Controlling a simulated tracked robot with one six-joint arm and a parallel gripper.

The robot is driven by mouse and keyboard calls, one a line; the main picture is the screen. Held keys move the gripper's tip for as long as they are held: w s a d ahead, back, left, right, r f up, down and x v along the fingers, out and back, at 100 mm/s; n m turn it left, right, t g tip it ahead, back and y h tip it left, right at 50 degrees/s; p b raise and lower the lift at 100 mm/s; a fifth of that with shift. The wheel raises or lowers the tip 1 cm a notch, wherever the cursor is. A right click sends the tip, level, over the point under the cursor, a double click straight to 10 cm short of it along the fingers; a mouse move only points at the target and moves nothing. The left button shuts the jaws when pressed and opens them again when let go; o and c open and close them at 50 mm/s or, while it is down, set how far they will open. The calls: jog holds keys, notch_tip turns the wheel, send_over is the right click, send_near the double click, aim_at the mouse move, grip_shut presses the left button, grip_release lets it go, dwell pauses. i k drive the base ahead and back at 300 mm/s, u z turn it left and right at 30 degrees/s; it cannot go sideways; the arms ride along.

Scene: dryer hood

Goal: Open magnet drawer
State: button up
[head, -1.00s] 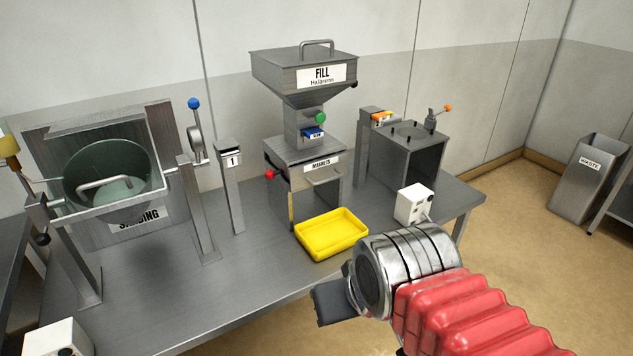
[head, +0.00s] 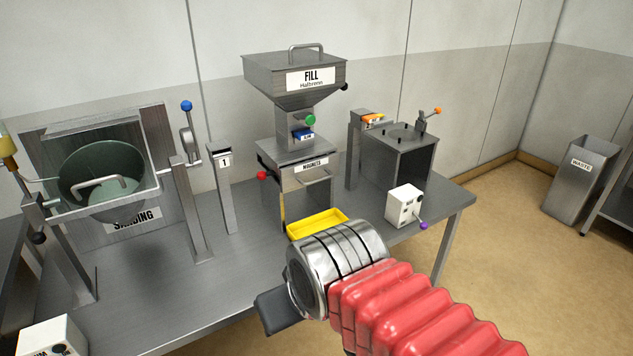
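The magnet drawer (head: 308,173) is the upper front of the grey metal box below the hopper. It bears a "MAGNETS" label (head: 312,164) and a bar handle (head: 316,179), and it looks closed. A red knob (head: 262,175) sits on the box's left side. My gripper (head: 277,312) is at the lower middle, in front of the table and nearer to me than the drawer. One dark finger shows beside the metal wrist. The rest of the gripper is hidden, so its opening cannot be seen. It is apart from the handle.
A yellow tray (head: 317,222) stands below the drawer, partly behind my wrist. A white box with a purple knob (head: 403,206) stands right of it. The hopper (head: 295,75) rises above. The sanding drum (head: 105,180) is at left.

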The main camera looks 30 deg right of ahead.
aim_at(295, 175)
jog(key=z, duration=0.05)
jog(key=i, duration=1)
jog(key=u, duration=0.05)
